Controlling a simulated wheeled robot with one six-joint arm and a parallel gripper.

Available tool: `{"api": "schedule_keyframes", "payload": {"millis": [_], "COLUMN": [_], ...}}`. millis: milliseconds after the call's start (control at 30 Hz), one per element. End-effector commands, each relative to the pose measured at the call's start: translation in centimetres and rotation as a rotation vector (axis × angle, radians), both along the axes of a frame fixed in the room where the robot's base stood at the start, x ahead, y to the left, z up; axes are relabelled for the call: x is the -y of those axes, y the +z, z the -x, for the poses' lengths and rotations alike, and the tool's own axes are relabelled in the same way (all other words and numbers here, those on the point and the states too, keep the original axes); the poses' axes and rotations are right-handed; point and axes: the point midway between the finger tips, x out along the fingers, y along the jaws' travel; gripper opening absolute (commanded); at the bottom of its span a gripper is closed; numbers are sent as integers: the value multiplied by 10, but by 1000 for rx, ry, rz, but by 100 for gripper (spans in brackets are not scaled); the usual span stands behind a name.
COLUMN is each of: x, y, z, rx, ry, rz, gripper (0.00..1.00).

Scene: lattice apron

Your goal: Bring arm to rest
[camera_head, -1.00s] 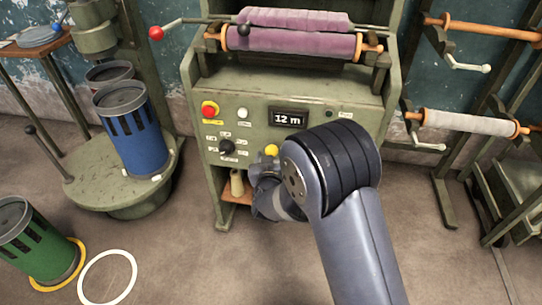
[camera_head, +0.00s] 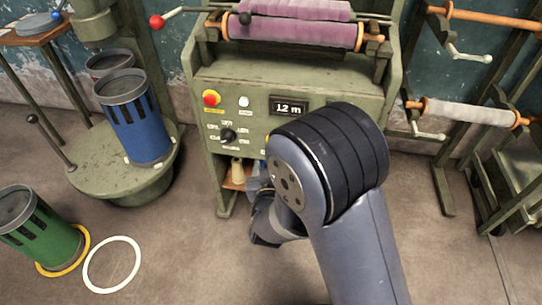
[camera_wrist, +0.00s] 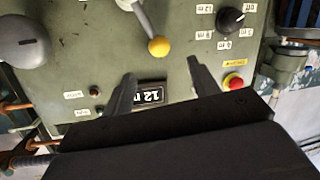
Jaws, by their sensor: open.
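My arm, bent at its dark ribbed elbow, stands in front of the green machine (camera_head: 330,75) in the head view. My gripper (camera_wrist: 160,70) shows two dark fingers apart with nothing between them in the wrist view. It faces the machine's panel, seen upside down there, and looks clear of it. In the head view the gripper end is low, left of the elbow and partly hidden by my arm. The panel has a lit display (camera_head: 288,107), a red button (camera_head: 211,98), a black dial (camera_head: 228,135) and a yellow-knobbed lever (camera_wrist: 159,47), mostly hidden in the head view.
A blue slotted can (camera_head: 136,125) stands on a round green platform (camera_head: 92,180) at left. A green can (camera_head: 42,235) stands on a yellow floor ring, beside a white ring (camera_head: 88,277). A roller rack (camera_head: 445,185) is at right. Open floor lies in front.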

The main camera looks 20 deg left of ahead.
Motion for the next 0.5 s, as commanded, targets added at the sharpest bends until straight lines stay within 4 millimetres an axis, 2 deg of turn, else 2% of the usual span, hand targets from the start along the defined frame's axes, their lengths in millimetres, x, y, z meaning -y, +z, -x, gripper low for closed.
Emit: {"api": "schedule_keyframes", "payload": {"millis": [167,500], "x": [2,0], "y": [1,0], "z": [5,0], "rx": [1,0], "ry": [0,-1], "rz": [0,-1], "gripper": [57,57]}}
